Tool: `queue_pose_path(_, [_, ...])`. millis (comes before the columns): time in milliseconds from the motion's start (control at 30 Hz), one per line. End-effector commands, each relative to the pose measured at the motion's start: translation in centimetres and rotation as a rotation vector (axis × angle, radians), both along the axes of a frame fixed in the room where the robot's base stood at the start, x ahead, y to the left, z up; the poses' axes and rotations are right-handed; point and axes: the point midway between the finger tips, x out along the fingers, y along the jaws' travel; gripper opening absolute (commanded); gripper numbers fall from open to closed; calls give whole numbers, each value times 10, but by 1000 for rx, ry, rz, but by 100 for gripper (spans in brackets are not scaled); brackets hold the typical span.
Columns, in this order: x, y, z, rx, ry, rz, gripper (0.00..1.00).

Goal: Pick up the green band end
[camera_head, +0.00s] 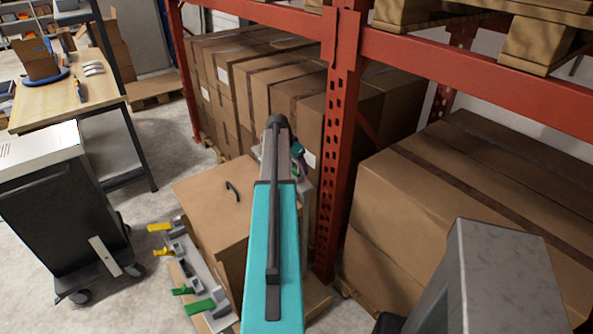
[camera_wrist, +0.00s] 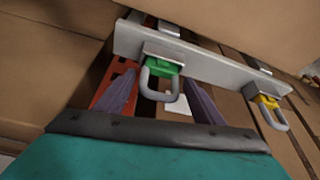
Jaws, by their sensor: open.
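In the wrist view, a green band end (camera_wrist: 163,66) pokes out of a grey holder on a pale metal bar (camera_wrist: 215,62). A grey loop (camera_wrist: 160,84) hangs in front of it. My gripper (camera_wrist: 160,80) is open and empty, with one purple finger to the left of the green piece and one to the right in the picture. I cannot tell how much depth is between them. A yellow band end (camera_wrist: 268,102) sits further right on the same bar. In the head view, my teal arm hides most of what lies around the gripper.
In the head view, a row at lower left carries yellow ends (camera_head: 160,227) and green ends (camera_head: 200,307). A box with a black handle (camera_head: 215,205) stands beside it. A red rack post (camera_head: 338,150) and stacked cartons (camera_head: 425,230) are right of my arm. A dark cart (camera_head: 60,220) stands left.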

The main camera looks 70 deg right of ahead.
Motion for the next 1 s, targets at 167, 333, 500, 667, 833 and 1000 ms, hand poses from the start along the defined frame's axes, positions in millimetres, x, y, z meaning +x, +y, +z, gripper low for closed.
queue_pose_path(167, [0,0,0,0,0,0,62])
queue_pose_path(333, [0,0,0,0,0,0,60])
queue_pose_path(500, [0,0,0,0,0,0,32])
queue_pose_path(667, [0,0,0,0,0,0,21])
queue_pose_path(833, [0,0,1,0,0,0,21])
queue_pose_path(1000, [0,0,4,-1,0,-1,21])
